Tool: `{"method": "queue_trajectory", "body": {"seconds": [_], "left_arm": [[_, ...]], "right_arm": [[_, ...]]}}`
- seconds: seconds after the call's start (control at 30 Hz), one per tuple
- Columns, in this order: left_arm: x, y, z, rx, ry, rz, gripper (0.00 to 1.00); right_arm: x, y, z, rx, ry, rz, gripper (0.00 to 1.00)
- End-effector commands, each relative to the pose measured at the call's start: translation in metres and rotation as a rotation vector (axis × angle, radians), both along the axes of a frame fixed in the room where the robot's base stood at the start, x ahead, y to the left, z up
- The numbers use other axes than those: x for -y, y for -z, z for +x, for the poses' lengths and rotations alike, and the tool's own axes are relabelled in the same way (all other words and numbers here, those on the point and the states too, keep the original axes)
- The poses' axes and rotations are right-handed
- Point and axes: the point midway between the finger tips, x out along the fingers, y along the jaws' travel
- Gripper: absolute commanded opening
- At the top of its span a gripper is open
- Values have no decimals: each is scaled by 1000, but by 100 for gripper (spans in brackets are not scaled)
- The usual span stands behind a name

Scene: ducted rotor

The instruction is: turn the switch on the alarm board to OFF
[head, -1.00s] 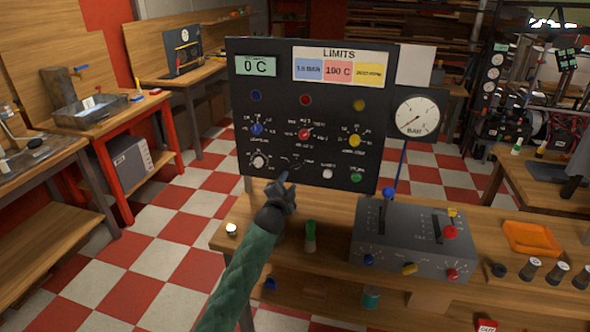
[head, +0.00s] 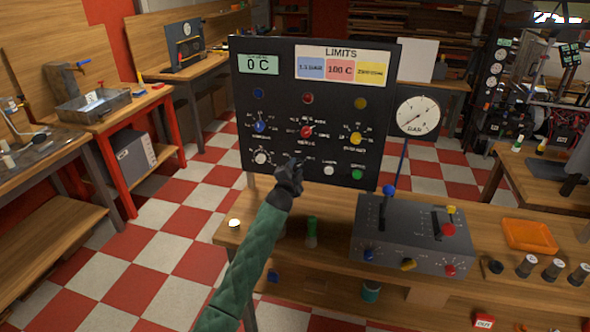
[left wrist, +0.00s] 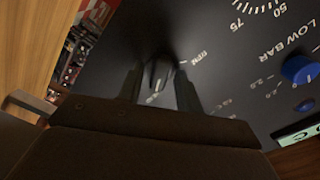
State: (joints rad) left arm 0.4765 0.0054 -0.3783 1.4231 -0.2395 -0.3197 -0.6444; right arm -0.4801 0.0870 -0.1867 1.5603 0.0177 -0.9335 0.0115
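The alarm board (head: 300,85) is a black upright panel with coloured knobs, lamps and a LIMITS strip. My left gripper (head: 292,165) is at its lower part, between a white knob and a white button, and hides what lies behind it in the head view. In the left wrist view its two fingers (left wrist: 160,80) are apart, one on each side of a small black knob (left wrist: 158,70) on the panel. Gaps seem to show beside the knob, so the fingers look open around it. The knob's labels are too blurred to read its setting. My right gripper is not in view.
A green-capped item (head: 311,232) stands on the bench below my arm. An orange tray (head: 529,236) lies at the right.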

Motion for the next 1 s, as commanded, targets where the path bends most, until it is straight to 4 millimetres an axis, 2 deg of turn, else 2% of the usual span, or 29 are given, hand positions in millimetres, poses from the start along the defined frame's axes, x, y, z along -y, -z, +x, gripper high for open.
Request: {"method": "queue_trajectory", "body": {"seconds": [0.03, 0.17, 0.57, 1.0], "left_arm": [[0, 0, 0, 0, 0, 0, 24], [0, 0, 0, 0, 0, 0, 0], [1, 1, 0, -16, 0, -58, 0], [1, 2, -1, -105, 1, -392, 0]], "right_arm": [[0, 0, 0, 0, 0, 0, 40], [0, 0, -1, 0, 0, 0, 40], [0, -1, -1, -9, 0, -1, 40], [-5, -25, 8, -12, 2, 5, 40]]}}
